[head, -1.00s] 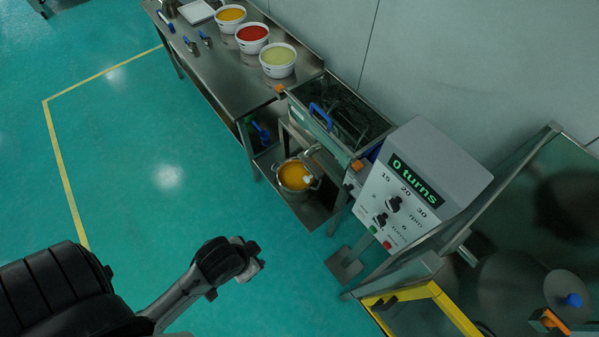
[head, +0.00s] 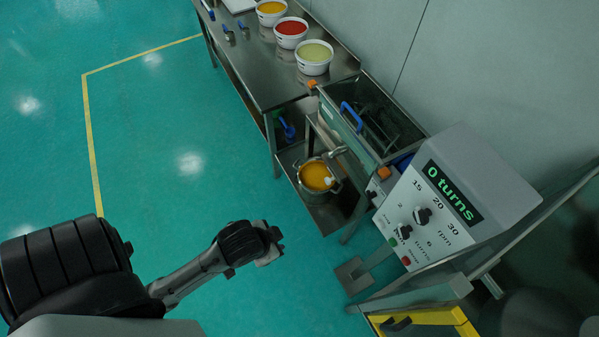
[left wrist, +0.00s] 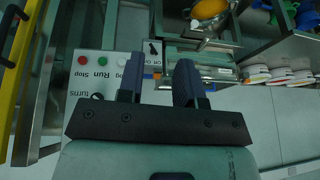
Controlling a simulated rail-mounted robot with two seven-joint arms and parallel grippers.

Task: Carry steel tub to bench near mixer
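A steel tub (head: 319,190) with side handles and orange contents stands on the low shelf beneath the sieve. It also shows in part at the top of the left wrist view (left wrist: 228,12). My left gripper (head: 272,243) is over the open floor, to the left of the control box and apart from the tub. In the left wrist view its two fingers (left wrist: 160,72) are apart with nothing between them. My right gripper is not in view. A grey control box (head: 480,170) reading "0 turns" stands right of the sieve, above a yellow-framed machine (head: 420,322), perhaps the mixer.
A steel bench (head: 250,70) carries white bowls of orange, red and pale green contents along the wall. The sieve trough (head: 345,125) with a blue handle adjoins it. A foot plate (head: 353,275) sits low near the box. The green floor at left is clear.

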